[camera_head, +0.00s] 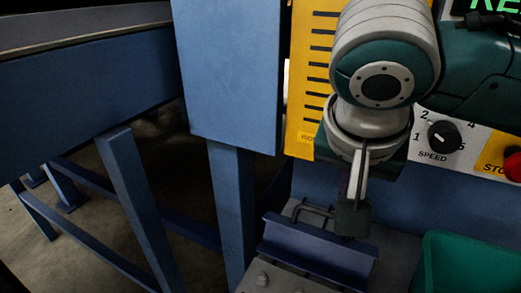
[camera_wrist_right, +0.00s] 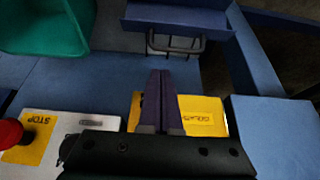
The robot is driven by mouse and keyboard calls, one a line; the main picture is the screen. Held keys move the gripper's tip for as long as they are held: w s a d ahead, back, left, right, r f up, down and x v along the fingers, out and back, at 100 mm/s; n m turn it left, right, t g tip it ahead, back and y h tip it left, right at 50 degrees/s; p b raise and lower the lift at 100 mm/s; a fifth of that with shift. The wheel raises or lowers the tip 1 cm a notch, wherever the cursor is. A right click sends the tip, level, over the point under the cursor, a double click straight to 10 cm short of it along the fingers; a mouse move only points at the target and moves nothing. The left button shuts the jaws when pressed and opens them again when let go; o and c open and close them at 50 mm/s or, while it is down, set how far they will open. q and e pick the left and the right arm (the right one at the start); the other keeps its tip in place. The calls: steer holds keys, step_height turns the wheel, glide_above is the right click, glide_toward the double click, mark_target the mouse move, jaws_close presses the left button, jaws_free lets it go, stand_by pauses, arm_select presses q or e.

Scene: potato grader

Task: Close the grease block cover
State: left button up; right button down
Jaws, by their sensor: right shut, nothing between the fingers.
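The blue cover (camera_head: 318,252) with a thin dark wire handle (camera_head: 312,212) is at the bottom centre of the head view. Small grey knobs (camera_head: 262,278) show uncovered on a grey surface in front of it. In the right wrist view the cover (camera_wrist_right: 178,17) is at the top, its handle (camera_wrist_right: 176,46) hanging toward the fingers. My right gripper (camera_head: 352,225) points down beside the handle's right end; its fingers (camera_wrist_right: 160,76) are shut and empty. They look close to the handle, but contact cannot be told. My left gripper is not in view.
A green bin (camera_head: 470,262) stands right of the cover. Behind are a yellow scale plate (camera_head: 312,75), a speed knob (camera_head: 444,136) and a red stop button (camera_head: 513,166). A blue post (camera_head: 230,75) and frame legs (camera_head: 138,205) stand at left.

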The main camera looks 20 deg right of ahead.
steer(key=b+x, duration=0.2)
steer(key=x, duration=0.5)
steer(key=shift+d+f+b, duration=0.1)
steer(key=shift+f+b, duration=0.05)
steer(key=shift+b, duration=0.2)
steer(key=shift+w+d+f, duration=0.1)
steer(key=shift+f, duration=0.25)
steer(key=shift+r, duration=0.1)
